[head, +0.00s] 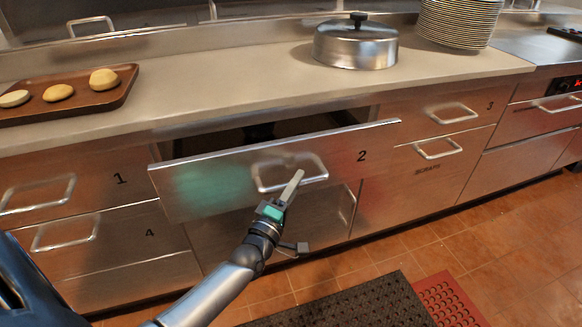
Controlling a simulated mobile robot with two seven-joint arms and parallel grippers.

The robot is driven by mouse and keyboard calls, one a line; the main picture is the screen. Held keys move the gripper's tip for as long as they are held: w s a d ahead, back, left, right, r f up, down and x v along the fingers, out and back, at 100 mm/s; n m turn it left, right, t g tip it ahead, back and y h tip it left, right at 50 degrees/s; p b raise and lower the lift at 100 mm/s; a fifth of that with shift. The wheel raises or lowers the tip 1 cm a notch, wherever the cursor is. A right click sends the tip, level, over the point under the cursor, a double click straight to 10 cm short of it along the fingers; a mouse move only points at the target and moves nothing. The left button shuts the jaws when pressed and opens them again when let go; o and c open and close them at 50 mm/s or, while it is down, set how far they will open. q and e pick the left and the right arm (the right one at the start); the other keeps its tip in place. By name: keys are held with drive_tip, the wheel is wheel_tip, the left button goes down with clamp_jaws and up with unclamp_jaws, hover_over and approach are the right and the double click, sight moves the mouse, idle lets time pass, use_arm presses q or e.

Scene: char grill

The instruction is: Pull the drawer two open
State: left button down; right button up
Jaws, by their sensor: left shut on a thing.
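Drawer two (222,182), a steel front marked with a black 2, stands partly open in the middle of the counter. A dark gap shows above its front, with something dark inside that I cannot make out. Its bar handle (318,166) is on the front. My left gripper (295,178) is at the handle, shut on it, with its fingers partly hiding the bar's lower edge. My right gripper is not in view.
Drawers 1 (85,180), 4 (125,238) and 3 (462,108) around it are shut. On the counter are a brown tray (100,100) with buns, a steel dome lid (355,48) and stacked plates (457,25). Dark (350,308) and red (450,303) mats lie on the tiled floor.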

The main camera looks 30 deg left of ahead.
use_arm(q)
drive_tip(key=s+d+p, duration=0.5)
drive_tip(key=s+d, duration=0.9)
drive_tip(key=d, duration=0.2)
drive_tip(key=shift+d+p, duration=0.2)
drive_tip(key=shift+p, duration=0.2)
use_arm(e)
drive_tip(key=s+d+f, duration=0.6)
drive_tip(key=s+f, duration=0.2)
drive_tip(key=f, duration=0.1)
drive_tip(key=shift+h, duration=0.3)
use_arm(q)
drive_tip(key=c, duration=0.8)
unclamp_jaws()
